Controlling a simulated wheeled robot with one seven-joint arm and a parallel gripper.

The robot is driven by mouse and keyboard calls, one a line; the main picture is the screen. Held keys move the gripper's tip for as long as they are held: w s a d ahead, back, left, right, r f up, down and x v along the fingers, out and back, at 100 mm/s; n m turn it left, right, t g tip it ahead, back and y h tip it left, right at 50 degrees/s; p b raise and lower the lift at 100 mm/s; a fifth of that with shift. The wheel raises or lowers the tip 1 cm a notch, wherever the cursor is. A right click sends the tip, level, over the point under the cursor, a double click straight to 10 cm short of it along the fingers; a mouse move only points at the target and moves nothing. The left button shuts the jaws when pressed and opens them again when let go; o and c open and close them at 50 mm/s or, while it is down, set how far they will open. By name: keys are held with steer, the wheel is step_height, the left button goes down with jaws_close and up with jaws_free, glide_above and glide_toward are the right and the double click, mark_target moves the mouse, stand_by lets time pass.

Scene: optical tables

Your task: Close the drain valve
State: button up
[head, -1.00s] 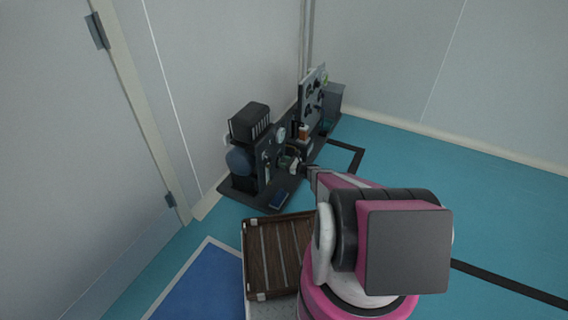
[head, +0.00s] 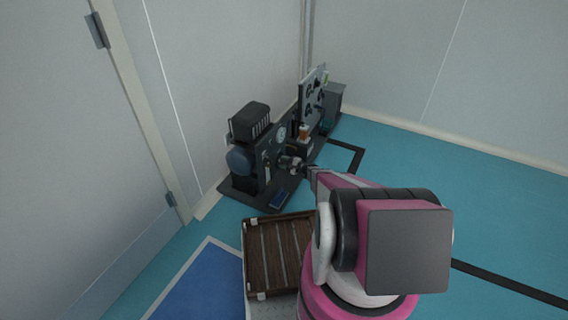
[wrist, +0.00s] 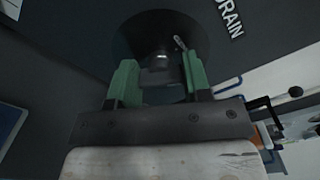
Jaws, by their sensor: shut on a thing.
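The drain valve (wrist: 160,62) shows in the wrist view as a grey metal stem and knob in front of a dark round disc on a dark panel. The white word DRAIN (wrist: 228,14) is printed on the panel beside it. My gripper (wrist: 157,80) has its two green fingers on either side of the valve's handle and is shut on it. The fingers hide part of the handle, and its turned position is hard to read. In the head view my gripper (head: 297,164) is at the front of the dark equipment rig, where the valve is too small to make out.
The rig's dark base (head: 240,190) stands on the floor along the wall. It carries a black-and-blue machine (head: 243,160), a gauge (head: 281,134) and an upright panel (head: 312,95). A brown slatted crate (head: 278,255) is close in front, left of my arm. Blue floor to the right is clear.

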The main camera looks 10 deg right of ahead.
steer(key=n, duration=0.5)
steer(key=shift+f+n, duration=0.1)
steer(key=shift+n, duration=0.3)
steer(key=shift+s, duration=0.1)
stand_by(0.3)
steer(key=o, duration=0.9)
steer(key=shift+d, duration=0.1)
steer(key=v, duration=1)
steer(key=shift+s+d, duration=0.2)
steer(key=shift+d, duration=0.05)
